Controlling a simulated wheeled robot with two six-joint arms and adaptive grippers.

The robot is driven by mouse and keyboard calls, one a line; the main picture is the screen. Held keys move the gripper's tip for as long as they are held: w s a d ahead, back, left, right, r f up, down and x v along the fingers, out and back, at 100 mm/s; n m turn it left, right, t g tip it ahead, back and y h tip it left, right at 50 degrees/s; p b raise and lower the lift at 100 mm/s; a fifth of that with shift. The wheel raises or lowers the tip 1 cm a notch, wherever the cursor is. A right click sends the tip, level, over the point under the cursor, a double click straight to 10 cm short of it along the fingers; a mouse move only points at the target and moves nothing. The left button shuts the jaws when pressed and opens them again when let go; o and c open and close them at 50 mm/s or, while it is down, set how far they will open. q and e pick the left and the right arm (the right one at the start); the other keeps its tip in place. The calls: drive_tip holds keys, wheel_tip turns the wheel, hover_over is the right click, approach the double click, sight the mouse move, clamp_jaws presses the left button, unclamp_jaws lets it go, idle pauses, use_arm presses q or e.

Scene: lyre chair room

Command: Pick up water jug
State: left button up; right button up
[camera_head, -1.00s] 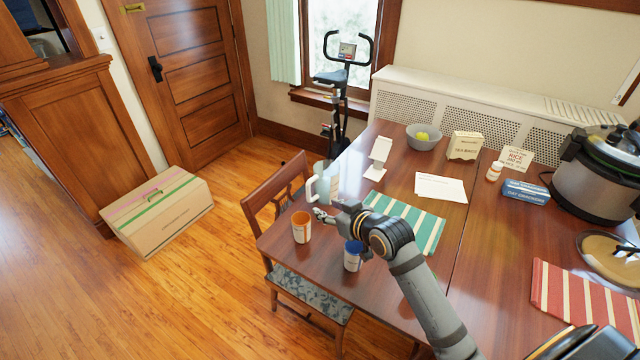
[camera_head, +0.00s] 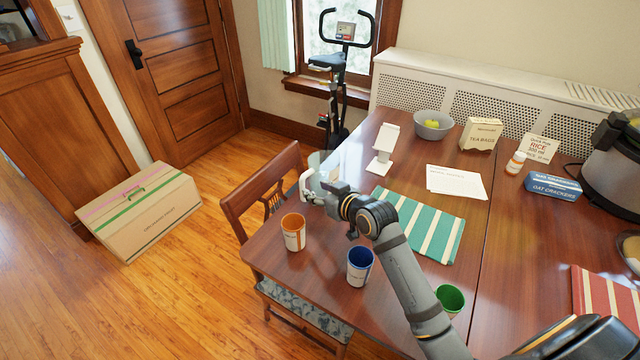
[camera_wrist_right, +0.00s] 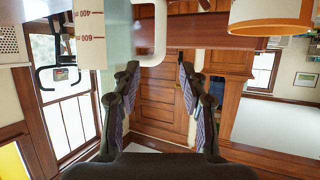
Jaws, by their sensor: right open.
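The water jug (camera_head: 317,161) is clear with a white handle and stands near the table's left edge, partly hidden behind my right gripper. In the right wrist view its body with measuring marks (camera_wrist_right: 88,36) is at the upper left, and its white handle (camera_wrist_right: 160,38) hangs at the top centre. My right gripper (camera_head: 318,190) is at the jug's handle side. Its two fingers (camera_wrist_right: 160,80) are apart and nothing is shut between them. The handle's end shows close to the fingertips; I cannot tell whether it lies between them. My left gripper is not in view.
An orange cup (camera_head: 293,233) and a blue cup (camera_head: 359,266) stand near my right arm, and a green cup (camera_head: 450,299) is beside it. A white stand (camera_head: 383,150) is behind the jug. A chair (camera_head: 262,190) is at the table's left edge.

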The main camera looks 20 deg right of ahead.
sight(303, 185)
drive_tip(key=x, duration=0.4)
drive_tip(key=shift+w+f, duration=0.2)
drive_tip(key=shift+w, duration=0.05)
drive_tip(key=x, duration=0.5)
drive_tip(key=shift+a+f, duration=0.15)
drive_tip(key=shift+f, duration=0.1)
drive_tip(key=shift+s, duration=0.1)
drive_tip(key=shift+r, duration=0.1)
drive_tip(key=shift+c, duration=0.5)
clamp_jaws()
drive_tip(key=shift+r, duration=0.1)
